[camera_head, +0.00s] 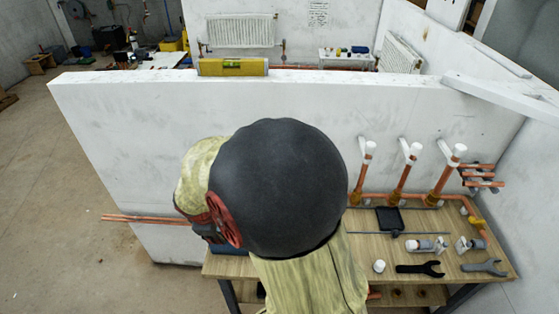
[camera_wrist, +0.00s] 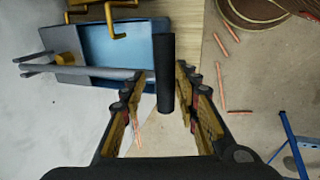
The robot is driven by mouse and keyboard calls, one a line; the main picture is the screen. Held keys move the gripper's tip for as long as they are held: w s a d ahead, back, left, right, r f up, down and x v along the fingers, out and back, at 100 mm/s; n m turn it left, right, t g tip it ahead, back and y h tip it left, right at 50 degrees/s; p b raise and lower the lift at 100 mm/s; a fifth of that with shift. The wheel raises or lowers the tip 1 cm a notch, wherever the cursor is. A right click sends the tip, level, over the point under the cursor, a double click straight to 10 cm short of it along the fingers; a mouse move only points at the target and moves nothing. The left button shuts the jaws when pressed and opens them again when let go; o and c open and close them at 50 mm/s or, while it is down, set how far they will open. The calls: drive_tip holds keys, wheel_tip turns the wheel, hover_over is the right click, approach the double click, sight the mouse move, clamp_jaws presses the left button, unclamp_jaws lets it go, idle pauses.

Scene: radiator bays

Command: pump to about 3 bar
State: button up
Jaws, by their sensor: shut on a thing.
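In the wrist view the blue pump box (camera_wrist: 125,58) stands at the upper left, with a grey bar (camera_wrist: 85,72) across it and yellow fittings at its top. A black, upright-looking handle grip (camera_wrist: 165,60) lies between the fingers of my gripper (camera_wrist: 165,88), which is shut on it. In the head view my own arm hides my gripper and nearly all of the pump; a blue edge (camera_head: 232,249) shows beside the arm. No pressure gauge can be read in either view.
The wooden bench (camera_head: 460,265) holds a black wrench (camera_head: 420,269), a grey wrench (camera_head: 484,267), a white cap (camera_head: 379,266) and valves (camera_head: 427,245). Copper pipes (camera_head: 403,180) rise behind it. A white partition (camera_head: 120,130) carries a yellow level (camera_head: 233,67). Copper offcuts (camera_wrist: 220,75) lie below.

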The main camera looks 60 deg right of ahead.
drive_tip(key=shift+w+d+r+p, duration=0.2)
drive_tip(key=shift+r+p, duration=0.4)
drive_tip(key=shift+p, duration=0.35)
drive_tip(key=shift+w+d+r+p, duration=0.15)
drive_tip(key=shift+r+p, duration=0.45)
drive_tip(key=shift+p, duration=0.35)
drive_tip(key=r+p, duration=0.1)
drive_tip(key=p, duration=0.1)
drive_tip(key=r+y+p, duration=0.1)
drive_tip(key=p, duration=0.2)
drive_tip(key=r+p, duration=0.1)
drive_tip(key=p, duration=0.2)
drive_tip(key=shift+d+g+y, duration=0.25)
drive_tip(key=shift+g+y, duration=0.05)
drive_tip(key=shift+w, duration=0.1)
drive_tip(key=shift+g+y, duration=0.3)
drive_tip(key=shift+y, duration=0.5)
drive_tip(key=r+p, duration=0.1)
drive_tip(key=p, duration=0.2)
drive_tip(key=d+r+p, duration=0.1)
drive_tip(key=r+p, duration=0.1)
drive_tip(key=p, duration=0.1)
drive_tip(key=r+p, duration=0.1)
drive_tip(key=p, duration=0.2)
drive_tip(key=shift+w+d+r, duration=0.25)
drive_tip(key=shift+r, duration=0.1)
drive_tip(key=shift+f, duration=0.25)
